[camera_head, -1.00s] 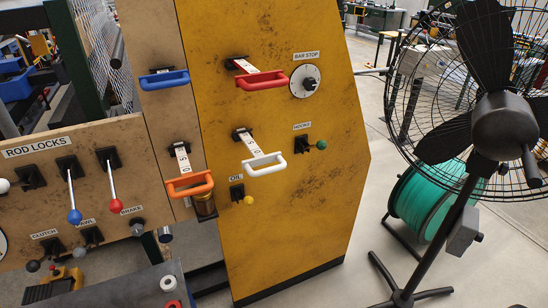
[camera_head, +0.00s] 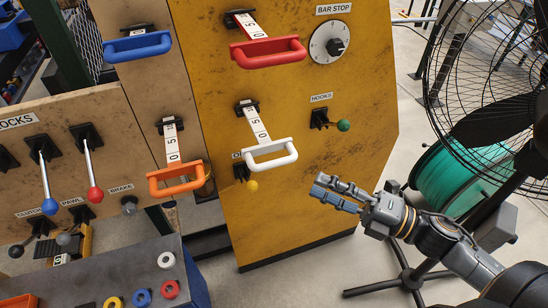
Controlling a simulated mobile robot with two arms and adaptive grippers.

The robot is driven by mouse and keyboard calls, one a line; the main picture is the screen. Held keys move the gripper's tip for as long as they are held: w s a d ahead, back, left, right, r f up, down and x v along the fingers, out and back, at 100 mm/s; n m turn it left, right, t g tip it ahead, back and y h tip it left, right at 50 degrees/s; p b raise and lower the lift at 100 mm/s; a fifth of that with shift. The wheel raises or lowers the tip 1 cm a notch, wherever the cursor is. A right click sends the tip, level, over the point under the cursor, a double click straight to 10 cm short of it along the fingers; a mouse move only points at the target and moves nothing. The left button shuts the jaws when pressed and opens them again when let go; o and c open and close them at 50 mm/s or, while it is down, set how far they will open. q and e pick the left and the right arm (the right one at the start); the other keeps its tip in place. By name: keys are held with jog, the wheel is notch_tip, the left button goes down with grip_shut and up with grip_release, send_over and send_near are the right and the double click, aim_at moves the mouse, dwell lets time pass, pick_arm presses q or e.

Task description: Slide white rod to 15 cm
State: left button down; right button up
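The white rod's U-shaped handle (camera_head: 270,156) sticks out from the yellow panel, at the end of a white numbered strip (camera_head: 255,124) that comes out of a black mount. The strip's digits show only in part, with a 5 and a 0 readable. My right gripper (camera_head: 320,186) is to the right of and below the white handle, apart from it, with its fingers pointing left. Nothing shows between its fingers; the angle hides how far apart they are. My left gripper is not in view.
Red (camera_head: 268,53), blue (camera_head: 137,46) and orange (camera_head: 178,180) handles surround the white one. A green-knobbed hooks lever (camera_head: 343,125), a yellow oil knob (camera_head: 252,186) and a bar stop dial (camera_head: 331,42) are close by. A black fan (camera_head: 490,125) stands at right.

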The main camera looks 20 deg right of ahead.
aim_at(272, 162)
jog(key=p+x, duration=0.4)
jog(key=x, duration=0.6)
jog(key=shift+w+r, duration=0.15)
jog(key=shift+w, duration=0.25)
jog(key=shift+w+a, duration=0.35)
jog(key=shift+a, duration=0.1)
grip_shut()
